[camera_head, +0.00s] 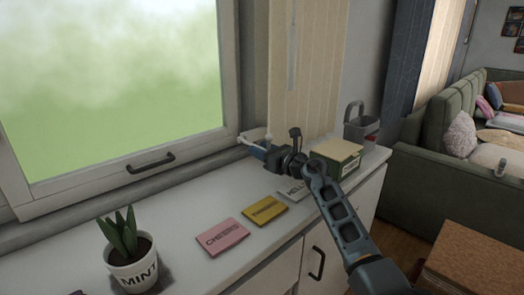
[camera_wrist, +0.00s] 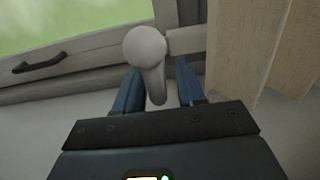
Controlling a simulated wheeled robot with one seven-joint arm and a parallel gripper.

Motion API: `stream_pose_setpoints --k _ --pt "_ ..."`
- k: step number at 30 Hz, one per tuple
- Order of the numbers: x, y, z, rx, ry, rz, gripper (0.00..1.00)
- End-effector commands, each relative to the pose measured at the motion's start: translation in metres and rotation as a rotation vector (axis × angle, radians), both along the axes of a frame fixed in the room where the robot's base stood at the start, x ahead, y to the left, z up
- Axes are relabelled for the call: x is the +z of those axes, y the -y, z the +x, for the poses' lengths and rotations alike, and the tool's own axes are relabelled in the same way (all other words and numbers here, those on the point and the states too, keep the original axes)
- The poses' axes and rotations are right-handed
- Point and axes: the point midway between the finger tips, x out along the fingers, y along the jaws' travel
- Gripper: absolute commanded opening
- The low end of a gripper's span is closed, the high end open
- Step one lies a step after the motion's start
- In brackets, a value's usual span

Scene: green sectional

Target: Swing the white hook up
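The white hook (camera_wrist: 147,50) shows in the wrist view as a round pale knob with a short shaft pointing down toward me, near the window frame's corner. In the head view, the white hook (camera_head: 252,136) sticks out by the lower right corner of the window, partly hidden by my gripper. My gripper (camera_head: 256,152) is above the sill counter at the hook. In the wrist view, my gripper's blue fingers (camera_wrist: 160,90) stand apart on either side of the shaft. A narrow gap shows at the right finger; contact at the left cannot be told.
A beige blind (camera_head: 305,75) hangs just right of the hook. The window handle (camera_head: 151,163) is left.

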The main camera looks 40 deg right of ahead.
Motion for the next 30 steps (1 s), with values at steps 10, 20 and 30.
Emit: stream_pose_setpoints --k 10,20,30 --pt "0.0000 0.0000 -0.0003 0.000 0.000 0.000 0.07" --pt "0.0000 0.0000 -0.0004 0.000 0.000 0.000 0.00" --pt "0.0033 0.0042 -0.0004 -0.001 -0.009 0.000 0.00"
